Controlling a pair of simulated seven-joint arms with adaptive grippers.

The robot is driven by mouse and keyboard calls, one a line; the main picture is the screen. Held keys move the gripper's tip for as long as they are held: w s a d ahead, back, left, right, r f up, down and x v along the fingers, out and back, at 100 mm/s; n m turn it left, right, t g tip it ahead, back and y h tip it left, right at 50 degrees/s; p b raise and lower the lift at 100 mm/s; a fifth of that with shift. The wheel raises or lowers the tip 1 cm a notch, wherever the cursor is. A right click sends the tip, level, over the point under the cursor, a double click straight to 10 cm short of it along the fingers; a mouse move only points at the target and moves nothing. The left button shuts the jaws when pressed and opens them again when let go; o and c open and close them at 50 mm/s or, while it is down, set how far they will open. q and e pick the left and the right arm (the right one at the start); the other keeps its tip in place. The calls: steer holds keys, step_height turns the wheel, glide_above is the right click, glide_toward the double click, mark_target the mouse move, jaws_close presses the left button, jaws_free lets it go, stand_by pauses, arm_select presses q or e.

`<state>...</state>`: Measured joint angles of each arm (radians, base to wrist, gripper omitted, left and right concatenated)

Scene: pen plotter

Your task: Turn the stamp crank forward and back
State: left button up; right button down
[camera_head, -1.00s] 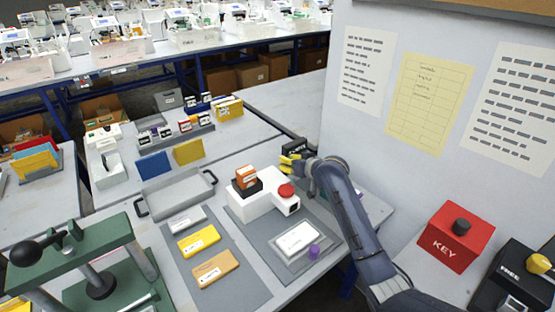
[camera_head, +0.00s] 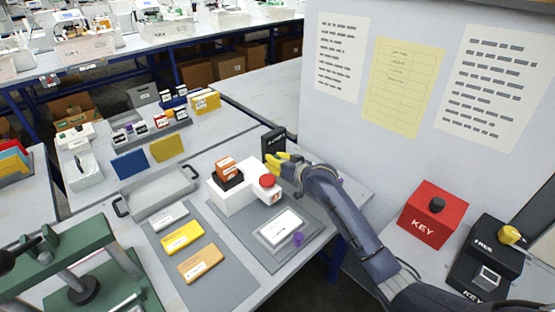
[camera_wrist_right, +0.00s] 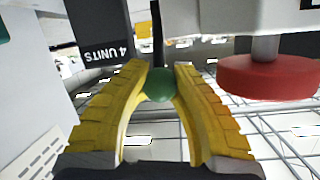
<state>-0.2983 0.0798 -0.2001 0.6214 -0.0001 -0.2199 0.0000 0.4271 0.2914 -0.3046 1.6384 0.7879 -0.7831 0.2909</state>
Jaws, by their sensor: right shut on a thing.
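The stamp machine (camera_head: 236,198) is a white block on a grey mat, with a red knob (camera_head: 267,181) on its front. The red knob is large at the right of the right wrist view (camera_wrist_right: 268,75). My right gripper (camera_head: 273,160) is behind the machine, beside a dark box. In the right wrist view its yellow fingers (camera_wrist_right: 160,82) are shut on a small green ball (camera_wrist_right: 160,88), which looks like the crank's knob. A thin dark rod (camera_wrist_right: 156,45) shows just above the ball. The rest of the crank is hidden.
The dark box (camera_head: 268,136), labelled 4 UNITS in the right wrist view (camera_wrist_right: 100,30), stands close to my right fingers. A white card pad (camera_head: 279,231) lies in front of the machine. A wall panel (camera_head: 310,115) and a red KEY box (camera_head: 433,215) are to the right.

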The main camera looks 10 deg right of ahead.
steer(key=shift+f, duration=0.1)
stand_by(0.3)
steer(key=c, duration=1)
jaws_free()
step_height(320, 180, up, 10)
steer(key=shift+r, duration=0.1)
steer(key=shift+c, duration=0.4)
